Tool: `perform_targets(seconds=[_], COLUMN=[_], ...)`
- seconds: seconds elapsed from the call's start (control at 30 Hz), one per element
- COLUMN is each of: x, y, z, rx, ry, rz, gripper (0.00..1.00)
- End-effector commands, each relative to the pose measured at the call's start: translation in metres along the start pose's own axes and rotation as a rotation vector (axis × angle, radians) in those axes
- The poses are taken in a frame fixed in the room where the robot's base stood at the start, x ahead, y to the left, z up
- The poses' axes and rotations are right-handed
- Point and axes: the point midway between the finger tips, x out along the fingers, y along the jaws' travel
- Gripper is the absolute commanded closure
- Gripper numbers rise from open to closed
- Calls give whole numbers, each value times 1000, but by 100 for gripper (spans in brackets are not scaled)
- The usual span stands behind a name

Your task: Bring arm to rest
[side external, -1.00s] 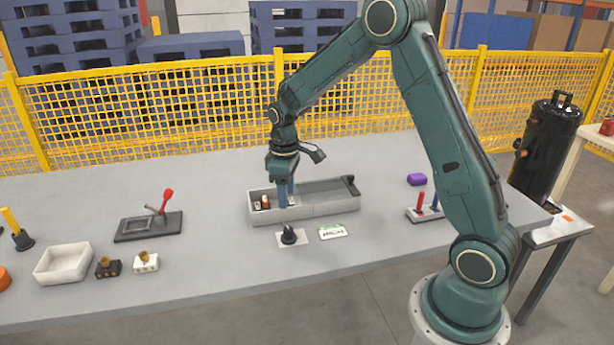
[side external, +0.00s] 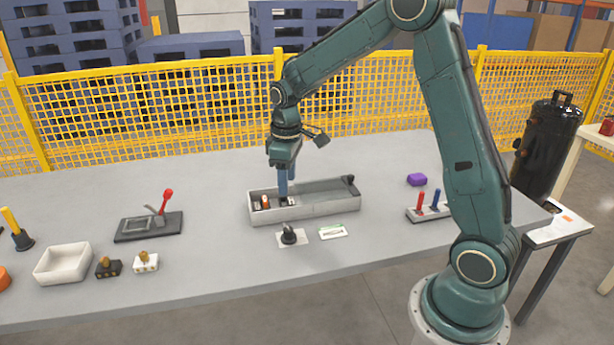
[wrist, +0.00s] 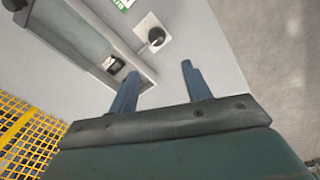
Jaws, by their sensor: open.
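My gripper (side external: 287,183) is above the left half of the long grey tray (side external: 330,208) in the side view, its blue fingers pointing down. In the wrist view my gripper (wrist: 163,82) shows its two fingers apart with nothing between them. The tray also shows in the wrist view (wrist: 75,25), with a small dark item (wrist: 113,64) in it. In the side view an orange-and-white item (side external: 265,202) and a dark item lie at the tray's left end. The fingers partly hide the tray's inside.
A black knob on a white plate (side external: 290,238) and a green-white card (side external: 333,232) lie in front of the tray. A red-handled lever (side external: 165,203) stands left, a red-and-blue lever block (side external: 430,212) right. A yellow mesh fence (side external: 180,110) runs behind the table.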

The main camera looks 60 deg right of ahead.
Motion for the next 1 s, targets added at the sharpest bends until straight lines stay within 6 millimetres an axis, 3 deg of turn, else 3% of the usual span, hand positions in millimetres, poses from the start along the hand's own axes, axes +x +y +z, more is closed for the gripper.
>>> perform_targets(seconds=[0.5, 1.0], x=[-93, -141], y=[-61, -119], z=[52, 125], rx=[101, 205], ry=[144, 299], rz=[54, 71], gripper=[52, 52])
